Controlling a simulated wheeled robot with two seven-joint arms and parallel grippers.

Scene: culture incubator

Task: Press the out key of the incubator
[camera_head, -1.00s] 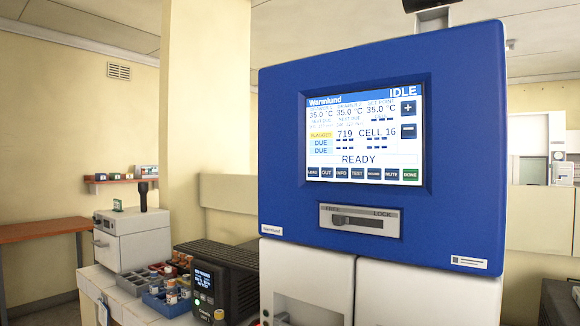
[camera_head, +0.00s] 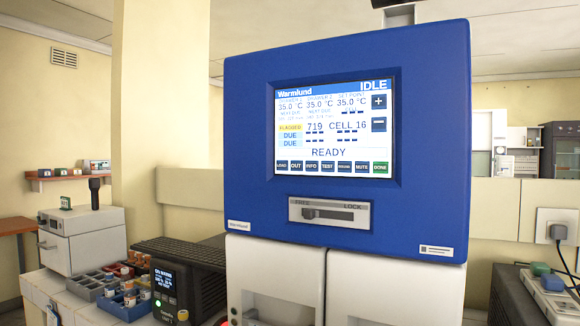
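The incubator (camera_head: 420,180) is a blue-fronted unit above white lower panels, with a touchscreen (camera_head: 332,137) set in its face. The screen reads IDLE at the top and READY near the bottom. The OUT key (camera_head: 296,166) is a small dark key in the bottom row, second from the left. A FREE/LOCK slider (camera_head: 328,214) sits below the screen, its handle toward the FREE side. Neither of my grippers is in view.
On the left, a bench holds a white-grey instrument (camera_head: 80,242), a tray of small vials (camera_head: 125,297) and a dark device with a lit display (camera_head: 168,285). A wall outlet with a plug (camera_head: 557,229) is at the right. The space before the screen looks clear.

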